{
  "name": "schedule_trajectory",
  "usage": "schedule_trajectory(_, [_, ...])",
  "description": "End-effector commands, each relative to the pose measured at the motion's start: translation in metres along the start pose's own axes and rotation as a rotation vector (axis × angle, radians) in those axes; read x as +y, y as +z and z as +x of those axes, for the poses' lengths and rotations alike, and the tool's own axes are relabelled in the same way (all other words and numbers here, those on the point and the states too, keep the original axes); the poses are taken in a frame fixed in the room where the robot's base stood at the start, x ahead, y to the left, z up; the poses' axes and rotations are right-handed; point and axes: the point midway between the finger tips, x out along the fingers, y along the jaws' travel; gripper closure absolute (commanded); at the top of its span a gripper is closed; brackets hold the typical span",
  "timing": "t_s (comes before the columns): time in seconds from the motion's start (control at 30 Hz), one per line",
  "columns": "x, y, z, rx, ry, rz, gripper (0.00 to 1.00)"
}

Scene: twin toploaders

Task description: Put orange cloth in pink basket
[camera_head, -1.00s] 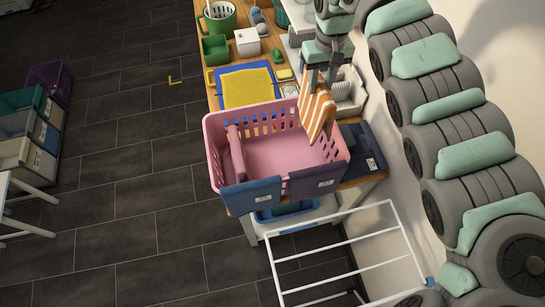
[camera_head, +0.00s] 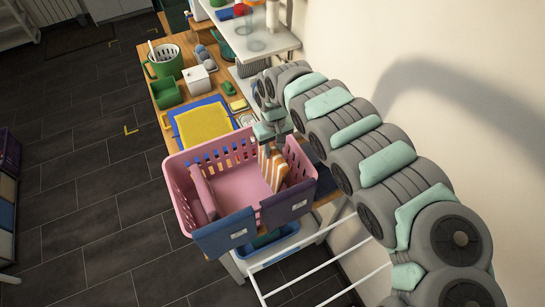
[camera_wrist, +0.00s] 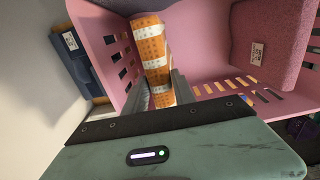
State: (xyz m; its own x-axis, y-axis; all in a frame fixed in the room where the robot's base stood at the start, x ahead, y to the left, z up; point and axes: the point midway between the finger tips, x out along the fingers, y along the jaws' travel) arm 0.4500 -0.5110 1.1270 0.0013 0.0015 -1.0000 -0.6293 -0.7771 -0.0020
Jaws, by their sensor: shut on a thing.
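The orange cloth (camera_head: 272,170) has orange and white stripes and hangs inside the pink basket (camera_head: 178,190), near its right wall. My gripper (camera_head: 274,143) is at the basket's back right, pointing down, shut on the top of the cloth. In the wrist view the cloth (camera_wrist: 155,60) shows between the two fingers of my gripper (camera_wrist: 160,90), with the pink basket wall (camera_wrist: 112,55) beside it. I cannot tell whether the cloth's lower end touches the basket floor. A pink cloth (camera_head: 202,190) lies over the basket's left inside.
A white rack (camera_head: 320,268) stands in front. A shelf (camera_head: 265,50) rises at the back.

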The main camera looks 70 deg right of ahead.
Motion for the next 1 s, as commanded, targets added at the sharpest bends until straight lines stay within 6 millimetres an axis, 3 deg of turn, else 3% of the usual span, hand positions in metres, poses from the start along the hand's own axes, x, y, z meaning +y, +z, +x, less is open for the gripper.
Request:
schedule_trajectory(0.43, [-0.002,0.0,0.048,-0.001,-0.003,-0.001,1.0])
schedule_trajectory(0.87, [0.0,-0.001,0.055,0.0,0.001,0.0,1.0])
schedule_trajectory(0.9, [0.0,-0.001,0.056,0.001,0.001,0.0,0.68])
schedule_trajectory(1.0, [0.001,-0.001,0.056,0.001,0.001,0.0,0.6])
